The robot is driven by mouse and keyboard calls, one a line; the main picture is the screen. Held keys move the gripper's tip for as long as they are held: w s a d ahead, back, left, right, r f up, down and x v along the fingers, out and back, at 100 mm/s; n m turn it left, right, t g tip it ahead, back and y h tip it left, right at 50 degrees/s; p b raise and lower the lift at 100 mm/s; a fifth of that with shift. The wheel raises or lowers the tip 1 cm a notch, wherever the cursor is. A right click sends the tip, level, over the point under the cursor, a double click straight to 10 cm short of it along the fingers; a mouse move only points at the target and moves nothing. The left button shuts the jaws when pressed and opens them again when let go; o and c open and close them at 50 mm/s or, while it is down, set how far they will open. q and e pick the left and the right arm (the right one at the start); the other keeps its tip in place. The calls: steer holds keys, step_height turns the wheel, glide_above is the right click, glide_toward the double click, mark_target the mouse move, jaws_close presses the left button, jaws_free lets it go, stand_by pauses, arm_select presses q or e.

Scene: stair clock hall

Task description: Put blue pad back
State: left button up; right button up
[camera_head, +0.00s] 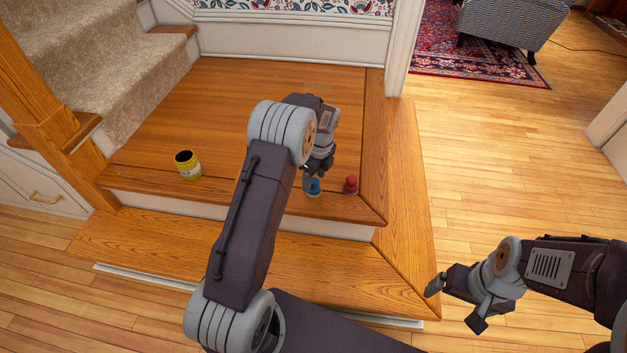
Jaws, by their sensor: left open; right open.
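A small blue pad (314,188) stands on the wooden landing (215,100), close to its front edge. It looks like a blue knob on a paler base, and its upper part is partly covered by my gripper. My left gripper (309,178) is directly at the blue pad, with a fingertip over or beside it. I cannot tell whether it touches. It is open, though its jaws are mostly hidden by the wrist. My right gripper (455,304) is open and empty, low at the right, beyond the lower step's right corner.
A similar red pad (351,184) stands just right of the blue one. A yellow jar (188,166) with a dark open top stands at the landing's left. Carpeted stairs (95,65) and a wooden newel post (55,115) bound the left. The landing between is clear.

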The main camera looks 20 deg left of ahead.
mark_target(317, 182)
arm_select(q)
step_height(317, 182, up, 10)
steer(key=d+p, duration=0.1)
steer(key=p, duration=0.3)
steer(key=s+d+n, duration=0.3)
steer(key=s+n, duration=0.7)
steer(key=s, duration=0.1)
steer(key=s+d+n+h, duration=0.1)
steer(key=s+d+n, duration=0.2)
steer(key=s+n, duration=0.8)
steer(key=shift+s+d+r+t+h, duration=0.15)
steer(key=shift+s+r+t+h, duration=0.2)
steer(key=shift+s, duration=0.45)
